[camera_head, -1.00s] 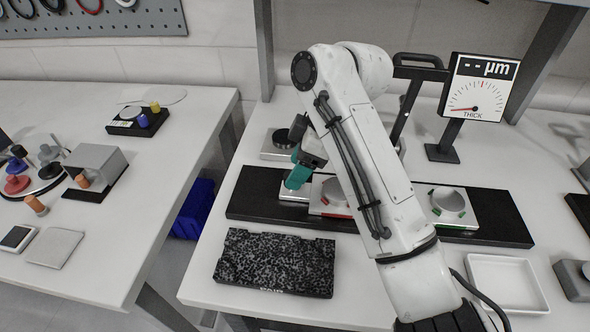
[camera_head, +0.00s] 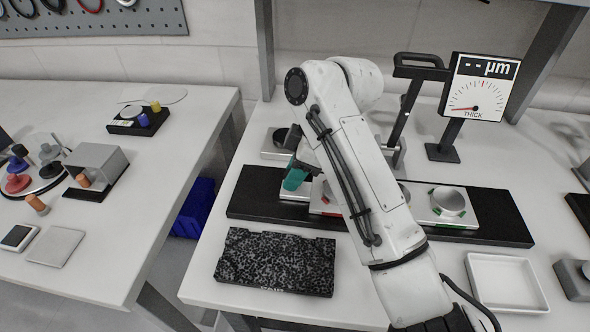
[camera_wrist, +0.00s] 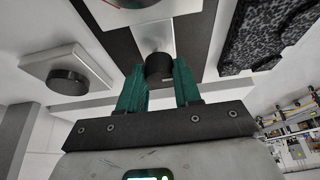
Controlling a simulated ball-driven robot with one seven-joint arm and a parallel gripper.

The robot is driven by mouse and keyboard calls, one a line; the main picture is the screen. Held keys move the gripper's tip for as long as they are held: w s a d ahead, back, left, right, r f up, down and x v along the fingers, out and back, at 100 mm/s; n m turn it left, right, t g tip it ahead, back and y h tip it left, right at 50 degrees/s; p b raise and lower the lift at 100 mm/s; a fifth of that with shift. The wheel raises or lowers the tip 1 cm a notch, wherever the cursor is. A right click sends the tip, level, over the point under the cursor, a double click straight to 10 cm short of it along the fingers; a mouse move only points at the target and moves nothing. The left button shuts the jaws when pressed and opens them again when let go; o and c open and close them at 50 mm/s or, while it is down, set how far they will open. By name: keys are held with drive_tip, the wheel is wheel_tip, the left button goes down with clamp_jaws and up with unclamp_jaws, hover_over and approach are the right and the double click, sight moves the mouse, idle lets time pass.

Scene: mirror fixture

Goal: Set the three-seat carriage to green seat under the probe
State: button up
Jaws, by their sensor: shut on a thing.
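The carriage (camera_head: 478,208) is a silver plate on a black rail. Its right seat (camera_head: 449,203) is a round grey cup with green marks. Its left seat (camera_head: 322,208) has red-orange marks and is partly hidden; the middle one is mostly behind my arm. My gripper (camera_head: 294,180), with teal fingers, is at the carriage's left end. In the wrist view my gripper (camera_wrist: 160,85) is shut on a dark knob (camera_wrist: 159,67) at the end of a silver bar (camera_wrist: 156,36). The thickness gauge (camera_head: 482,88) shows dashes. The probe tip is hidden behind my arm.
A black lever frame (camera_head: 421,68) stands behind the rail (camera_head: 505,215). A speckled black block (camera_head: 275,262) lies in front, a white tray (camera_head: 507,282) at right. A plate with a black disc (camera_wrist: 67,80) is near my gripper. A gap separates the left table (camera_head: 130,220).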

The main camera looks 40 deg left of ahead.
clamp_jaws()
drive_tip(key=s+a, duration=0.2)
drive_tip(key=a, duration=0.1)
drive_tip(key=s+a+p, duration=0.1)
drive_tip(key=s+a, duration=0.1)
drive_tip(key=a, duration=0.1)
drive_tip(key=s+a, duration=0.2)
drive_tip(key=a, duration=0.1)
drive_tip(key=shift+a, duration=0.3)
drive_tip(key=o, duration=0.7)
unclamp_jaws()
drive_tip(key=shift+a, duration=0.15)
drive_tip(key=shift+o, duration=0.6)
drive_tip(key=shift+r, duration=0.1)
drive_tip(key=v, duration=1)
drive_tip(key=shift+w+r, duration=0.15)
drive_tip(key=shift+r, duration=0.1)
